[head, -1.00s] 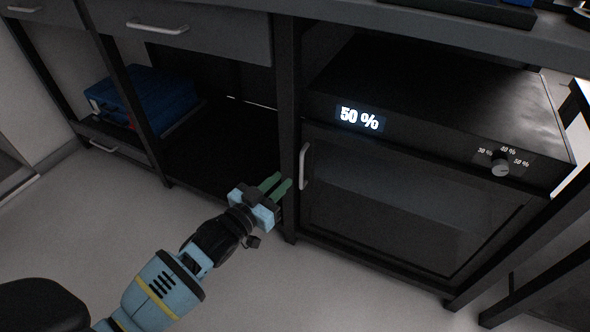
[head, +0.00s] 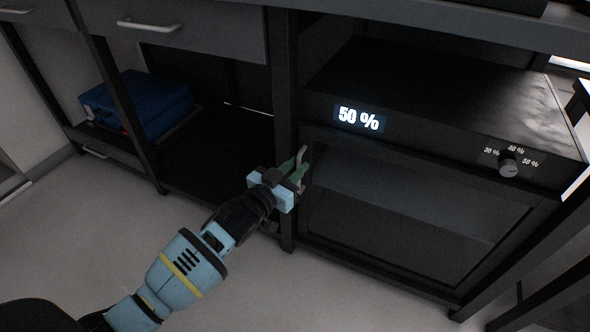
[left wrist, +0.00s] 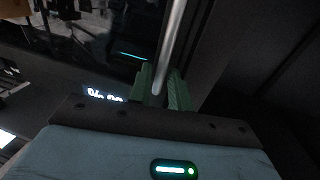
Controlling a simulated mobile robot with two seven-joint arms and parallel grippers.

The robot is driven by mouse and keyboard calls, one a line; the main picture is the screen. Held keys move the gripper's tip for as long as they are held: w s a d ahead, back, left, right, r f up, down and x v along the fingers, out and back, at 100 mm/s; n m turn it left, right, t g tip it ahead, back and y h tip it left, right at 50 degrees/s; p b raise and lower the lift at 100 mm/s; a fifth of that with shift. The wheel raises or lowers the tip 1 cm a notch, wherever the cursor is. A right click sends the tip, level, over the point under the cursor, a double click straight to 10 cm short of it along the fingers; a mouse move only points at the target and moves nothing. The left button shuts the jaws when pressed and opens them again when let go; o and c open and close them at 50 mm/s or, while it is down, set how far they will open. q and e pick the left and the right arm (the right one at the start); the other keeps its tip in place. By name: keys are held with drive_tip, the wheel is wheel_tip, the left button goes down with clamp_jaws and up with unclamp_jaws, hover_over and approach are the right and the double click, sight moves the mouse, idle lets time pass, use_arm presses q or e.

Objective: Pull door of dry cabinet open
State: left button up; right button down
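The dry cabinet (head: 440,95) is a black box under the bench with a lit "50 %" display. Its dark glass door (head: 400,215) looks shut. The metal door handle (head: 302,158) stands upright at the door's left edge. My left gripper (head: 293,170) is at the handle, with its green fingers apart. In the left wrist view the handle (left wrist: 172,45) runs down between the fingertips (left wrist: 161,82), with a small gap showing. The fingers partly hide the handle's lower part in the head view. My right gripper is not in view.
A dial (head: 508,167) sits at the cabinet's right front. A dark table leg (head: 285,120) stands just left of the door. A blue case (head: 140,103) lies on the lower shelf at left. The floor (head: 330,290) in front of the door is clear.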

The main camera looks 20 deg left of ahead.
use_arm(q)
clamp_jaws()
drive_tip(key=shift+s, duration=0.1)
